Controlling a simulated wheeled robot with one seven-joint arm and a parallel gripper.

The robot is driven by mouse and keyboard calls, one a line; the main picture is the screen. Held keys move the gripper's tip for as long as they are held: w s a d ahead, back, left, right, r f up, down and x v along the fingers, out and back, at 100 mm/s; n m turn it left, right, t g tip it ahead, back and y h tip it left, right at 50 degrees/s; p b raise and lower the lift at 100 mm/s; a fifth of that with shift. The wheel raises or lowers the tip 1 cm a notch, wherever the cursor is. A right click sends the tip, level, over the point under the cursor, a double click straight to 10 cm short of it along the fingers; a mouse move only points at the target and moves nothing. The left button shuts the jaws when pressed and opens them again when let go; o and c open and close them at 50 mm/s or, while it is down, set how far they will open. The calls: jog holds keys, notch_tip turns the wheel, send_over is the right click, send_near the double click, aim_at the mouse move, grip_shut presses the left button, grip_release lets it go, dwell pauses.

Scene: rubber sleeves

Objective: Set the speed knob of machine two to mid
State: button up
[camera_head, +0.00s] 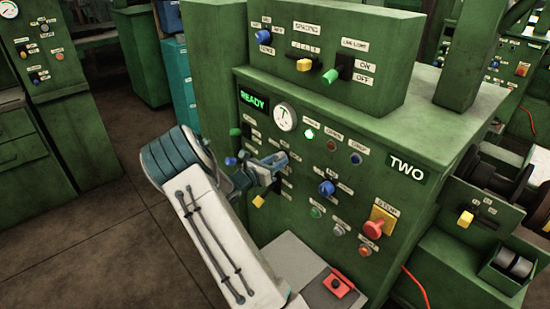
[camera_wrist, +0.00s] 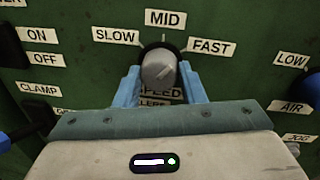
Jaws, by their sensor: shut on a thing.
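My gripper (camera_head: 276,162) is at the left part of that panel, below the dial gauge. In the wrist view, the grey speed knob (camera_wrist: 157,69) sits between my two blue fingers, which are shut on its sides. Its light pointer line appears to lean up and right, toward the FAST label (camera_wrist: 211,47). The MID label (camera_wrist: 165,19) is straight above the knob and the SLOW label (camera_wrist: 116,36) is at upper left. The SPEED label below is partly covered. The knob is hidden in the head view.
Nearby controls include a blue knob (camera_head: 326,188), a yellow switch (camera_head: 259,200) and a red stop button (camera_head: 374,229). A dark switch (camera_wrist: 36,116) with a CLAMP label is left of my gripper. The READY sign (camera_head: 253,101) is lit green. Open floor lies left.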

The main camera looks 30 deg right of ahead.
jog(key=n+p, duration=0.3)
jog(key=shift+r, duration=0.25)
jog(key=shift+f+n+g+y+p, duration=0.15)
jog(key=shift+n+g+y+p, duration=0.15)
jog(key=shift+n+p, duration=1.1)
jog(key=shift+n, duration=0.4)
jog(key=o, duration=1)
jog(key=shift+a, duration=0.1)
jog(key=b+v, duration=0.2)
jog(key=v, duration=1.1)
jog(key=shift+s+a+f, duration=0.1)
jog(key=shift+a, duration=0.2)
